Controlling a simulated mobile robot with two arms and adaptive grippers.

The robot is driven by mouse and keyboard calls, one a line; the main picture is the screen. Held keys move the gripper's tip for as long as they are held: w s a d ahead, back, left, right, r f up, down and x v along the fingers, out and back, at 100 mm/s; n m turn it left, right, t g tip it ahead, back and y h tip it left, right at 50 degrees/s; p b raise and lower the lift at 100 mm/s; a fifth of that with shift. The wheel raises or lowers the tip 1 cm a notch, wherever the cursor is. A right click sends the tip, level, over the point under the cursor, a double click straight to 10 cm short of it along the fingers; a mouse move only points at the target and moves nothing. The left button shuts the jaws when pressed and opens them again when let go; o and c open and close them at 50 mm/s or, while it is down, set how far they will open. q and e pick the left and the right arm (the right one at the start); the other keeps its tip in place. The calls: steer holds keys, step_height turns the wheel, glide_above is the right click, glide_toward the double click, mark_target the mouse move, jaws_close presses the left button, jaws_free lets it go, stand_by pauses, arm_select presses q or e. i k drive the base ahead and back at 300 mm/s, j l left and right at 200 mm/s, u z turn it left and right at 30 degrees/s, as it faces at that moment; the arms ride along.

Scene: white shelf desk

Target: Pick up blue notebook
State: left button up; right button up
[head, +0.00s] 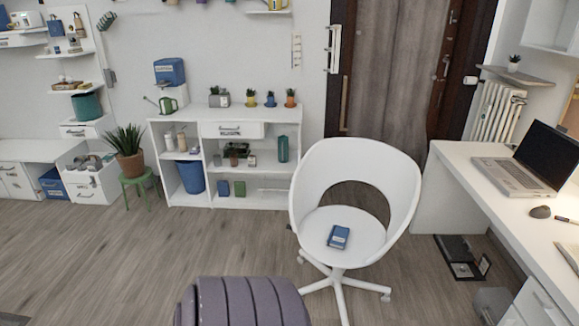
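A small blue notebook (339,237) lies flat on the seat of a white swivel chair (316,226) in the middle right of the head view. Nothing covers it. Neither of my grippers shows in the head view, so I cannot see whether they are open or shut.
A white desk (470,178) with an open laptop (527,163) stands at the right. A white shelf unit (215,130) with plants and boxes is against the back wall. A potted plant (128,150) stands on a green stool. Wooden floor (120,255) is clear at the left.

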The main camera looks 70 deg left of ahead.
mark_target(338, 238)
steer(key=u, duration=2)
steer(key=i+j, duration=0.05)
